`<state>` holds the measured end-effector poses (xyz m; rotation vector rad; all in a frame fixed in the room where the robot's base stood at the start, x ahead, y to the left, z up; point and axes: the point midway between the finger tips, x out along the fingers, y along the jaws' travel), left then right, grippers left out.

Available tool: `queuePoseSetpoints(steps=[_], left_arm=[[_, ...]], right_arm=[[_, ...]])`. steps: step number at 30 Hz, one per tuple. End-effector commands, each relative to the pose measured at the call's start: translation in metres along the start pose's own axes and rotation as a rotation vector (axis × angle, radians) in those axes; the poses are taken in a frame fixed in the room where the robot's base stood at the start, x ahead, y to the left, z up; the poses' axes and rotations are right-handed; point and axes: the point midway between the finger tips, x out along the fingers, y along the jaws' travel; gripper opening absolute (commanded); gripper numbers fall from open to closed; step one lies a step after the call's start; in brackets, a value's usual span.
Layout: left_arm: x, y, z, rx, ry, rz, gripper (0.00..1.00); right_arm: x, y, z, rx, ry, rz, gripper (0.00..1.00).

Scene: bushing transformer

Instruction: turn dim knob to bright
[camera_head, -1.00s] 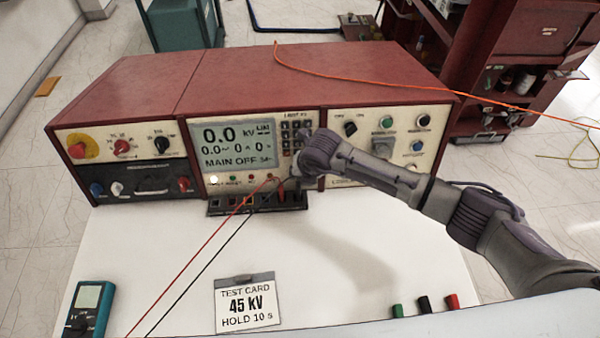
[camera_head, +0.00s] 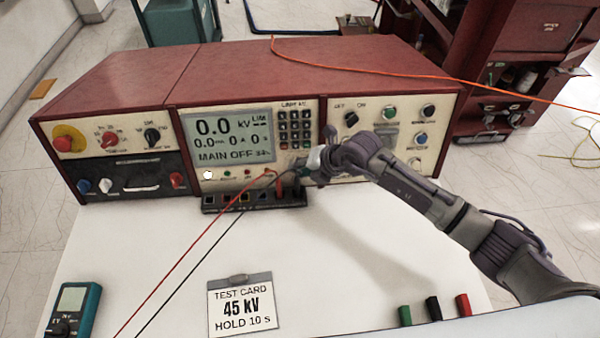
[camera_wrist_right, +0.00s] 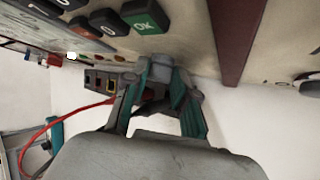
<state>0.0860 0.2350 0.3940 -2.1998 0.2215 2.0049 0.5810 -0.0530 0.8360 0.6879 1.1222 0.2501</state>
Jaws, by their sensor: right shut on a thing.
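The red-topped console (camera_head: 250,66) stands on the white table, with a lit display (camera_head: 225,137) reading 0.0 kV and MAIN OFF. My right gripper (camera_head: 304,168) is at the console's front, low and just below the keypad (camera_head: 294,125). In the right wrist view my right gripper (camera_wrist_right: 160,72) is shut on a small grey knob (camera_wrist_right: 159,64) below the green OK key (camera_wrist_right: 146,16). The fingers hide much of this knob, and no label or pointer on it can be read. My left gripper is not in view.
A dark terminal strip (camera_head: 235,201) with red and black leads lies just left of my right gripper. A test card (camera_head: 242,306) and a teal meter (camera_head: 72,308) lie in front. Another black knob (camera_head: 351,119) sits on the right panel.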

Motion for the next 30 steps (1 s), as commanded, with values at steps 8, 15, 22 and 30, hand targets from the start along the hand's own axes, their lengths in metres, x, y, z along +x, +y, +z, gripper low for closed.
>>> queuePoseSetpoints(steps=[8,15,22,30], left_arm=[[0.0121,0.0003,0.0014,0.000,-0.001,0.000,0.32],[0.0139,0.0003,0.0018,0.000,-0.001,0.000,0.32],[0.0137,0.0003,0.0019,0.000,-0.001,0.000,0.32],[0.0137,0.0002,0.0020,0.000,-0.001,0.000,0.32]], right_arm=[[0.0006,-0.0033,0.0003,0.075,-0.002,0.102,0.00],[0.0000,-0.0031,0.0003,0.097,-0.001,0.132,0.00],[-0.0003,-0.0029,0.0005,0.098,-0.001,0.133,0.00],[-0.0001,-0.0029,0.0003,0.098,-0.001,0.132,0.52]])
